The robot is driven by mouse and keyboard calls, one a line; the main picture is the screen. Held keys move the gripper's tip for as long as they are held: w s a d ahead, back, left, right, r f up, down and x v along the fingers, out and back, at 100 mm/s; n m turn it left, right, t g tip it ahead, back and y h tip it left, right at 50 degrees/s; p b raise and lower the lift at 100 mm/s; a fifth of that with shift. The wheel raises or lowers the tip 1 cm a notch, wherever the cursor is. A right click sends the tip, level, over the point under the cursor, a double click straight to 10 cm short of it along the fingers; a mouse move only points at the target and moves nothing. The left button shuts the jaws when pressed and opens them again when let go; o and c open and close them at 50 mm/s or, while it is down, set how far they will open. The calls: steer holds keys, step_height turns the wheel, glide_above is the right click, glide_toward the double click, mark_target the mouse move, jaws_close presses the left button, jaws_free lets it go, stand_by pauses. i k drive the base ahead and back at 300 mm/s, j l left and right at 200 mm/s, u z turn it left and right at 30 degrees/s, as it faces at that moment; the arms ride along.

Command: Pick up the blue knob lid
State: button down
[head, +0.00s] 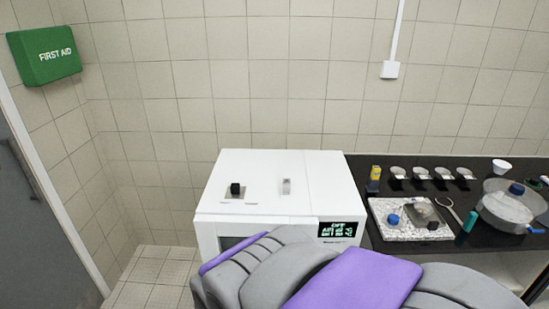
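A round, pale translucent lid or dish (505,208) with a dark blue knob (517,189) on top is at the right on the black bench. A smaller blue knob-like piece (393,219) is on a speckled white tray (384,208) left of it; I cannot tell if it belongs to a lid. My grey and purple arm crosses the bottom of the view, in front of the bench. My gripper is not visible.
A white machine (280,185) with a black knob and lit display stands left of the black bench (365,168). Several small pale cups, a yellow-and-blue bottle (374,178), a teal cylinder (470,221), a wishbone-shaped tool (449,210) and a white cup (502,166) crowd the bench.

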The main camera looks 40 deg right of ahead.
mark_target(393, 221)
steer(key=z, duration=2.05)
